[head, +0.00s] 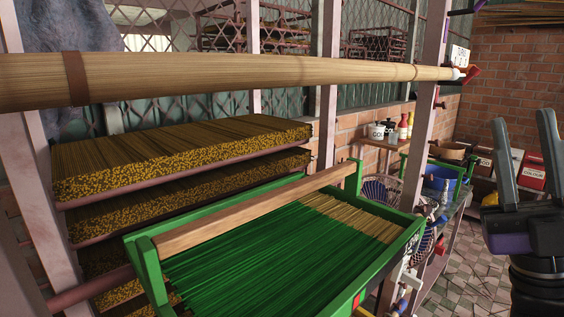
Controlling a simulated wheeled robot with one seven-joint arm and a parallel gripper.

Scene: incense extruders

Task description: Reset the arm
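My gripper (523,160) shows at the right edge of the head view, pointing up. Its two dark grey fingers stand apart with a clear gap between them, and nothing is held. It is to the right of the green frame and apart from it. The rest of my arm runs out of the picture below.
A green frame (147,262) of green sticks with a wooden bar (255,212) stands in front. A thick bamboo pole (240,77) crosses above. Stacked incense trays (185,165) stand left. Tiled floor (475,265) shows right.

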